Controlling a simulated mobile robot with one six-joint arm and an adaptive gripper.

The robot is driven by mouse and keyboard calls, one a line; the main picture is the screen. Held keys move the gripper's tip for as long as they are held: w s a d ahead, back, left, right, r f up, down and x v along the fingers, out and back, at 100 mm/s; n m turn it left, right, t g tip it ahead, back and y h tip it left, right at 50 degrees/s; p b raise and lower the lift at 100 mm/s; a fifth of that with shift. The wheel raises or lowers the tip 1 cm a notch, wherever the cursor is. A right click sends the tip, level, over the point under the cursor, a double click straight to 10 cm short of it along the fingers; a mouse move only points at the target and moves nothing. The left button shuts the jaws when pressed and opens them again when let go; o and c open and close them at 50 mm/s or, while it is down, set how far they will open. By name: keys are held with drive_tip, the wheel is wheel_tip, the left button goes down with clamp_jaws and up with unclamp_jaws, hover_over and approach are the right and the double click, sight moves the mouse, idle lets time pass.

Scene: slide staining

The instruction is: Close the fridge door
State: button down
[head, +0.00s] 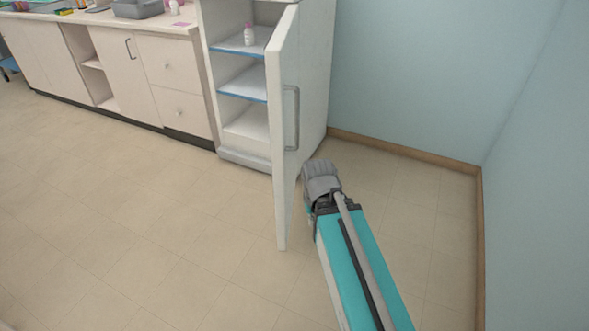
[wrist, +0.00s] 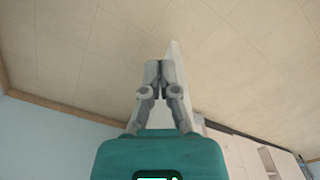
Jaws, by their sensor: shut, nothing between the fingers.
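The white fridge (head: 318,75) stands at the end of the counter. Its door (head: 282,150) is wide open, sticking out toward me, with the grey handle (head: 293,118) on the right-hand face. My gripper (head: 318,168) is low, just right of the door, on the handle side and below the handle. In the wrist view my gripper's fingers (wrist: 158,66) are together and empty. Part of the door (wrist: 174,50) shows behind them as a pale strip. I cannot tell whether the fingers touch it.
A pink-capped bottle (head: 249,37) stands on a fridge shelf. White cabinets (head: 178,85) run left from the fridge, with a grey bin (head: 137,8) on top. Blue walls (head: 420,75) close off the back and right. The floor (head: 130,215) left of the door is clear.

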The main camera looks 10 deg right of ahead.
drive_tip(key=w+f+m+t+y+b, duration=0.1)
drive_tip(key=w+f+y+b, duration=0.35)
drive_tip(key=w+b, duration=0.25)
drive_tip(key=w+f+m+y+b, duration=0.1)
drive_tip(key=w+f+y+b, duration=0.2)
drive_tip(key=w+y+b, duration=0.4)
drive_tip(key=w+d+r+m+t+y+b, duration=0.1)
drive_tip(key=w+d+t+y+b, duration=0.3)
drive_tip(key=w+d+b, duration=0.5)
drive_tip(key=w+d+r+y, duration=0.1)
drive_tip(key=w+d+y, duration=0.1)
drive_tip(key=d, duration=0.1)
drive_tip(key=shift+r+b, duration=0.15)
drive_tip(key=shift+b, duration=0.15)
drive_tip(key=shift+a, duration=0.2)
drive_tip(key=x, duration=1.3)
drive_tip(key=shift+w+a, duration=0.2)
drive_tip(key=shift+a, duration=0.1)
